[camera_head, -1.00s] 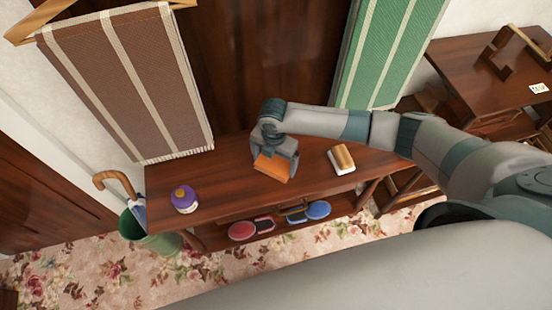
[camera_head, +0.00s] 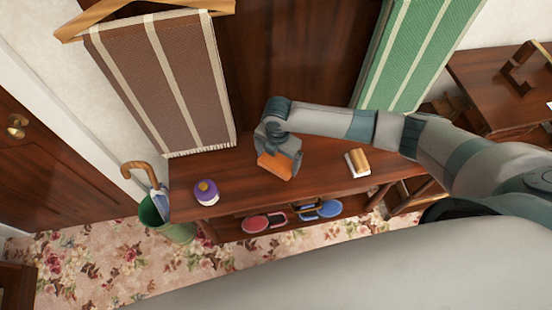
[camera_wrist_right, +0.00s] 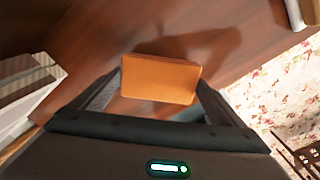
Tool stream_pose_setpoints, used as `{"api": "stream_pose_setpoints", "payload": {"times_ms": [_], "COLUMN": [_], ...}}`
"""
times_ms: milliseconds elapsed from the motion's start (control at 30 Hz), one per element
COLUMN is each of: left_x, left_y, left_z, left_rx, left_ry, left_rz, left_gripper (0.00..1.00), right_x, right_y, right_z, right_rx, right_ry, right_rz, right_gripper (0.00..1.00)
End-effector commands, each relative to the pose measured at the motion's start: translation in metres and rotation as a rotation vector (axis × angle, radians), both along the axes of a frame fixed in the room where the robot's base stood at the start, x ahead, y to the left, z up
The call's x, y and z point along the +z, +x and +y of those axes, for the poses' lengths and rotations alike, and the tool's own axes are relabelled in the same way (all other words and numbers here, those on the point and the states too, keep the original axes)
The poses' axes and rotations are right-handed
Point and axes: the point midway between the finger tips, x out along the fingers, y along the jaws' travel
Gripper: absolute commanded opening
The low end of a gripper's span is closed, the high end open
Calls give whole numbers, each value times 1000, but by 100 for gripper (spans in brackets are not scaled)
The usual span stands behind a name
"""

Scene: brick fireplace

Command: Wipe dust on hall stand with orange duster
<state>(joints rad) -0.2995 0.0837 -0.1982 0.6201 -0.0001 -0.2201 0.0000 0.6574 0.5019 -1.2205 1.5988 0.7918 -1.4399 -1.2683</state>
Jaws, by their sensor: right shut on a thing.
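The hall stand (camera_head: 235,190) is a dark brown wooden bench with a shelf below, in the middle of the head view. My right gripper (camera_head: 279,155) is over the middle of its top, shut on the orange duster (camera_head: 276,166). In the right wrist view the duster (camera_wrist_right: 160,79) sits between the two fingers, against or just above the wood (camera_wrist_right: 130,30); I cannot tell if it touches. I cannot make out dust on the top. My left gripper is not in view.
A green bin (camera_head: 168,222) with an umbrella is at the left. Slippers (camera_head: 264,222) sit on the lower shelf. Striped cloths (camera_head: 160,85) hang behind.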

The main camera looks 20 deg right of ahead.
Motion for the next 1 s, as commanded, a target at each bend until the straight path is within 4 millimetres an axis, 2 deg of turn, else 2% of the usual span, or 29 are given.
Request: {"api": "stream_pose_setpoints", "payload": {"times_ms": [33, 200, 433, 1000], "left_x": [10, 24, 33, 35], "left_y": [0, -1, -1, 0], "left_z": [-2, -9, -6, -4], "left_rx": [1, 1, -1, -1], "left_ry": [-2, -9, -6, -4], "left_rz": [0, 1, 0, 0], "left_gripper": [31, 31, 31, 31], "right_x": [10, 25, 42, 45], "right_y": [0, 1, 4, 6], "right_z": [0, 0, 0, 0], "right_rx": [-2, -8, -15, -17], "right_ry": [1, 1, 0, 1], "right_rz": [-1, -1, -1, -1], "right_gripper": [72, 72, 72, 72]}}
